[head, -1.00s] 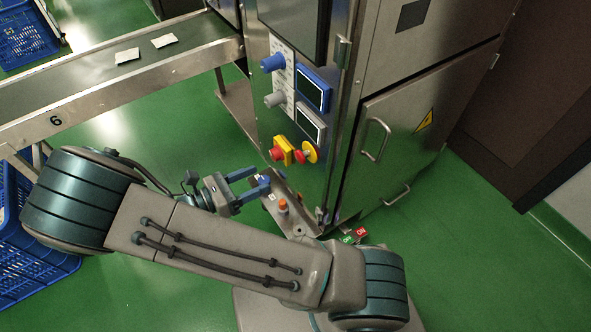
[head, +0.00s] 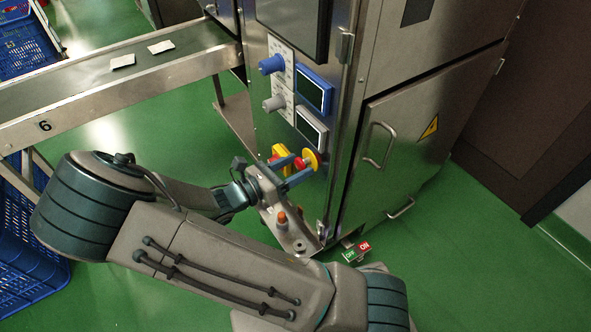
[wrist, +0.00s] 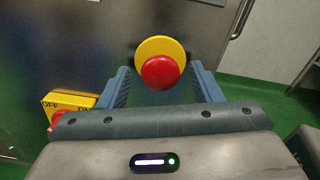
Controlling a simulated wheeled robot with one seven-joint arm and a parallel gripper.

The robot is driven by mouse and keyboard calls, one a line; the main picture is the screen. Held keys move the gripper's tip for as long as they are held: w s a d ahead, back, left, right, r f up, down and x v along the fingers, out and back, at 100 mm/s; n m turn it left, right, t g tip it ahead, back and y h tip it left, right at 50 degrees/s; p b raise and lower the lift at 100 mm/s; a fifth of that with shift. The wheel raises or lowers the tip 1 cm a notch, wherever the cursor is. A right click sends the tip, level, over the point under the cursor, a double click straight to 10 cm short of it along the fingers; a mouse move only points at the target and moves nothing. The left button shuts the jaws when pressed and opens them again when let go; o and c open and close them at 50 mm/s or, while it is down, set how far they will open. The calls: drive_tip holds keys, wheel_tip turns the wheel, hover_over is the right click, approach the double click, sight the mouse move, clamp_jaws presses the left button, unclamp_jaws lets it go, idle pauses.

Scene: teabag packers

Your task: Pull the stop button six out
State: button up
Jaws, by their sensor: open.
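The stop button is a red mushroom head (head: 300,164) on a round yellow plate (head: 312,158), on the lower front of the steel machine. In the wrist view, the red head (wrist: 160,72) appears straight ahead, centred between my fingers. My gripper (head: 303,165) is open, with one blue-grey finger on each side of the button as seen from the head. In the wrist view, my gripper (wrist: 160,70) shows a clear gap between each finger and the red head. I cannot tell exactly how far the fingertips reach past the head.
A yellow OFF/ON switch box (wrist: 70,101) with a red part sits just left of the button. Above are a blue knob (head: 271,65), a grey knob (head: 273,103) and two small screens. A steel ledge (head: 290,236) juts out below. Conveyor 6 (head: 100,88) stands left.

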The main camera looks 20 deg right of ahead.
drive_tip(key=shift+w+d, duration=0.1)
drive_tip(key=shift+d, duration=0.15)
clamp_jaws()
drive_tip(key=shift+a+r+p, duration=0.15)
drive_tip(key=shift+r+p, duration=0.05)
drive_tip(key=shift+p, duration=0.4)
drive_tip(key=shift+a+p, duration=0.25)
drive_tip(key=shift+p, duration=0.45)
drive_tip(key=shift+f, duration=0.2)
drive_tip(key=shift+s+a, duration=0.1)
drive_tip(key=shift+s, duration=0.1)
unclamp_jaws()
